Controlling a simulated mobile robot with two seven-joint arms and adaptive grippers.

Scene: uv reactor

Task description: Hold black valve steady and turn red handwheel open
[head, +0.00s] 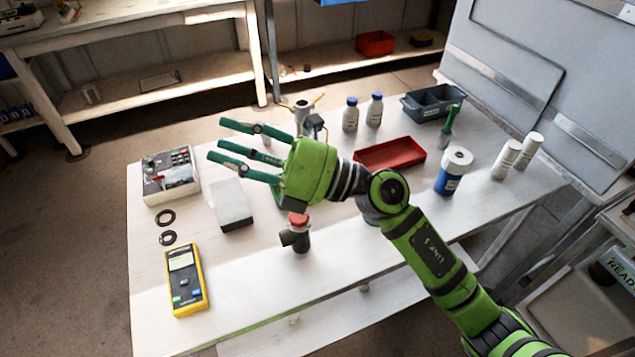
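The black valve (297,239) stands upright near the middle of the white table, with a short side port pointing left. Its red handwheel (299,219) sits on top. My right gripper (221,142) reaches in from the right above the table, its green fingers stretched out and spread to the left. It is open and empty. The valve and handwheel appear below its palm in the picture, and nothing touches them. My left gripper is out of view.
Left on the table (225,325) are a yellow meter (186,280), two black rings (166,218), a white-and-black box (232,205) and a control box (170,175). A red tray (390,154), blue-white jar (454,171) and bottles (350,114) stand right and behind. The table front is clear.

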